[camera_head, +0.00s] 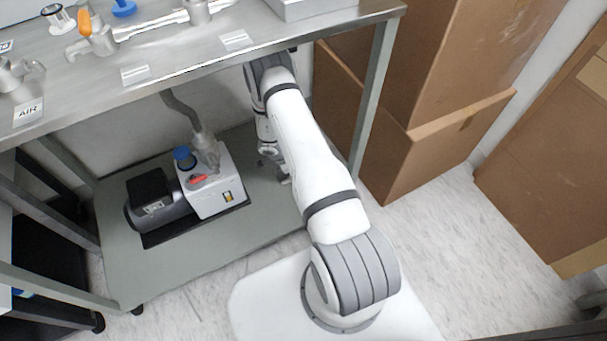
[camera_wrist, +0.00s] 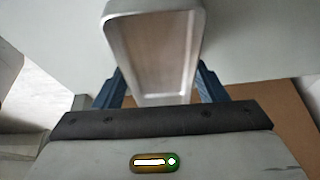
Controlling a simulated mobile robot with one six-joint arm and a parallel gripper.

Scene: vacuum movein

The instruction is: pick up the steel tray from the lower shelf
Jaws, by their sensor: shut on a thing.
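The steel tray (camera_wrist: 150,55) shows in the wrist view as a shallow, pale metal rectangle with a raised rim and rounded corners. It lies between the two dark blue fingers of my gripper (camera_wrist: 156,84), which is shut on it. The near end of the tray reaches down toward the dark gripper body. In the head view my arm reaches under the bench to the lower shelf (camera_head: 165,258). There the tray cannot be made out, and my gripper is mostly hidden behind my arm.
A vacuum pump (camera_head: 215,185) with a hose stands on the lower shelf, left of my arm. The steel bench top (camera_head: 190,52) overhangs the shelf. A bench leg (camera_head: 374,100) and cardboard boxes (camera_head: 440,135) stand to the right.

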